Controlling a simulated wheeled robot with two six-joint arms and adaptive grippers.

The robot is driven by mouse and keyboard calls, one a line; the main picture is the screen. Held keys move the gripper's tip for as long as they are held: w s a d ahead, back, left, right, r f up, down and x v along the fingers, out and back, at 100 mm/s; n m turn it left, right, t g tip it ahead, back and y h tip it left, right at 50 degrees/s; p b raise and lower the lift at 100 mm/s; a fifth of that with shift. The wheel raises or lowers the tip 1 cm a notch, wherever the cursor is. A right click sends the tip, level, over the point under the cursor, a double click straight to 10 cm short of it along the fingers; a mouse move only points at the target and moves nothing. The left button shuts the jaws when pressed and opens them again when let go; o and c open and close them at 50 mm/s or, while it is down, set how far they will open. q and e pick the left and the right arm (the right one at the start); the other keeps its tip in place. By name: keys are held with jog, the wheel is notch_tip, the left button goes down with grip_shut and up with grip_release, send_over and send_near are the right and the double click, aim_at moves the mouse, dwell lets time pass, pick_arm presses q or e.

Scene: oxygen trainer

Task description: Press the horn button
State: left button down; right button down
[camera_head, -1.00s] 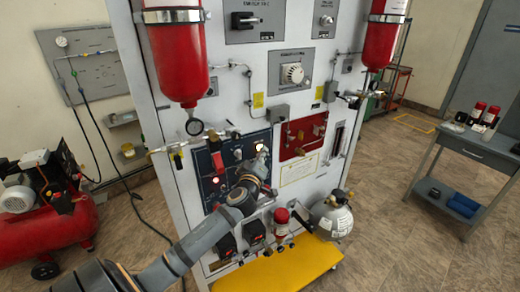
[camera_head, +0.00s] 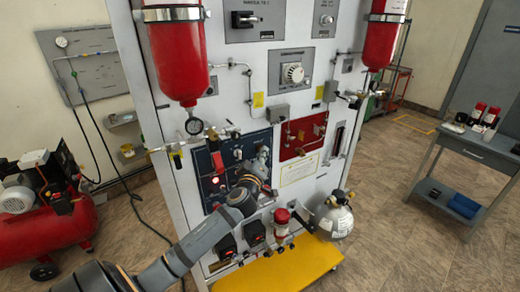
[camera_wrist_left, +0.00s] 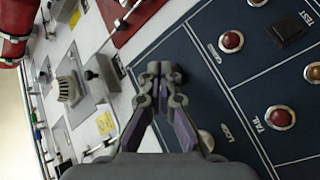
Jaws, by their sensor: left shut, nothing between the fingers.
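The dark blue panel (camera_head: 203,165) is on the left part of the white cabinet front. It also shows in the left wrist view (camera_wrist_left: 245,85), tilted, with red round lamps (camera_wrist_left: 231,41) and (camera_wrist_left: 280,117) and a black square button (camera_wrist_left: 289,28) beside the word TEST. My left gripper (camera_head: 264,154) is in front of the panel's right edge; in the left wrist view its closed fingertips (camera_wrist_left: 160,70) are empty, beside the panel's border. A pale round part (camera_wrist_left: 206,140) is partly hidden behind a finger. I cannot make out which control is the horn button. My right gripper is not in view.
Red cylinders (camera_head: 179,55) and (camera_head: 383,35) hang on the cabinet. A red panel (camera_head: 303,133) is right of my gripper. Below are a yellow step (camera_head: 285,270) and a silver tank (camera_head: 333,219). A red compressor (camera_head: 50,232) stands left, a cart (camera_head: 478,148) right.

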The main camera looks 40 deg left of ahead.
pick_arm(q)
jog(key=shift+s+d, duration=0.2)
jog(key=shift+d, duration=0.15)
jog(key=d, duration=0.1)
jog(key=s+d, duration=0.1)
jog(key=d, duration=0.1)
jog(key=s+d+b, duration=0.1)
jog(key=shift+d, duration=0.3)
dwell(0.8)
